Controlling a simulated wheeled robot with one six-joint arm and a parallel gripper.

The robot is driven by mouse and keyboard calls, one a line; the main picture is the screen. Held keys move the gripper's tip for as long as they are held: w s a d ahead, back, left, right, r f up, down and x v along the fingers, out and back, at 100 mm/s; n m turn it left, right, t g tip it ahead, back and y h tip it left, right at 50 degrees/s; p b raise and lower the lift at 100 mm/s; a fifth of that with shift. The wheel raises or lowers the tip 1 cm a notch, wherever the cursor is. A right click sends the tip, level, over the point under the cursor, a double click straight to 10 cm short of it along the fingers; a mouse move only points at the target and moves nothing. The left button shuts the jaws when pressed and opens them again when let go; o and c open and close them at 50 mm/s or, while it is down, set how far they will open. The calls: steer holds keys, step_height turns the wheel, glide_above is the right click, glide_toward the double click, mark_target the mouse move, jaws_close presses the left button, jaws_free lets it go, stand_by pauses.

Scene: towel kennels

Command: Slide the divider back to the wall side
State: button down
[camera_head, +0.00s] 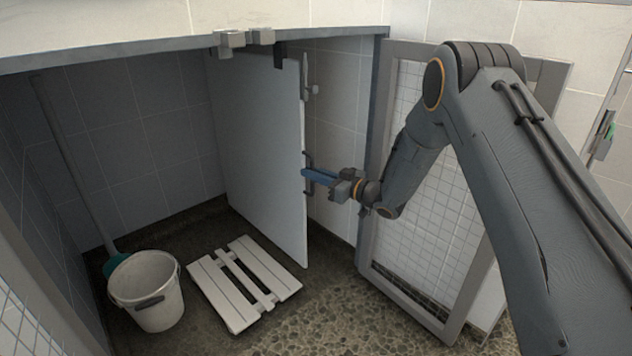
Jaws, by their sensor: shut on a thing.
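The divider (258,150) is a tall pale panel hanging from the top rail (150,50) inside the kennel. It stands upright, nearer the right wall than the left one, with a narrow gap to the tiled wall on its right. A dark handle (309,160) sits on its front edge. My gripper (312,175) reaches in from the right, its blue fingers at that edge, shut on the handle. The fingertips partly hide the grip. A small latch (311,90) shows higher on the same edge.
A white bucket (148,290) and a leaning broom (70,160) stand at the left. A white slatted board (243,280) lies on the floor left of the divider. The open mesh gate (415,200) stands right, close behind my arm. Pebbled floor in front is clear.

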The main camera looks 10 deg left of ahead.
steer(key=w+d, duration=0.2)
steer(key=w, duration=0.1)
steer(key=shift+w+b, duration=0.15)
steer(key=shift+b, duration=0.15)
steer(key=shift+d+r, duration=0.1)
steer(key=c, duration=1.8)
jaws_free()
steer(key=shift+w, duration=0.1)
steer(key=shift+d, duration=0.15)
steer(key=p+v, duration=0.2)
steer(key=v, duration=0.5)
steer(key=shift+s+d, duration=0.25)
steer(key=shift+d, duration=0.05)
steer(key=shift+a, duration=0.1)
